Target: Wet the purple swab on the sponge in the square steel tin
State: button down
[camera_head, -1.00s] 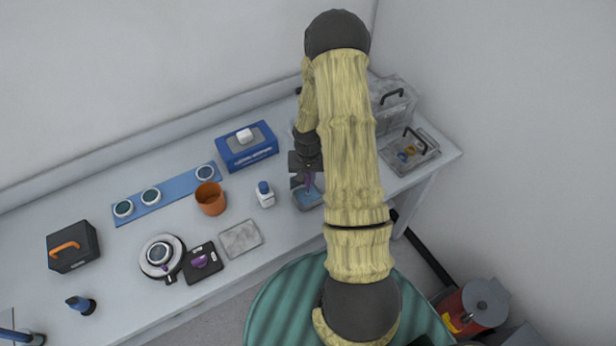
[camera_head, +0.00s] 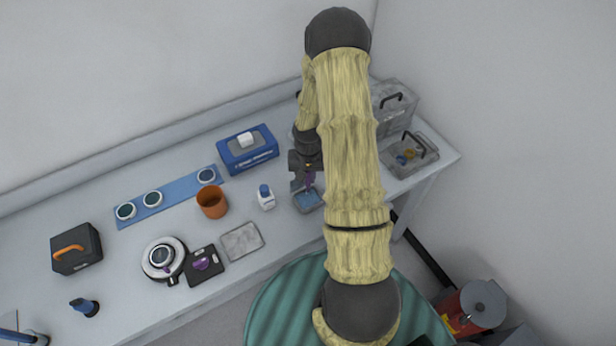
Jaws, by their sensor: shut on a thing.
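My gripper (camera_head: 308,176) is shut on the purple swab (camera_head: 310,184). It points down, with the swab's lower end over or in the square steel tin (camera_head: 304,209). A light blue sponge (camera_head: 308,199) shows inside the tin. I cannot tell whether the swab's tip touches the sponge. My arm covers the area just to the right of the tin.
A white bottle with a blue cap (camera_head: 266,199) stands close to the left of the tin. An orange cup (camera_head: 212,203), a blue wipes box (camera_head: 248,150) and a shallow grey tray (camera_head: 241,241) are further left.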

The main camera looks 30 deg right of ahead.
jog(key=shift+r+p, duration=1.5)
jog(key=shift+r, duration=0.85)
jog(key=shift+f, duration=0.1)
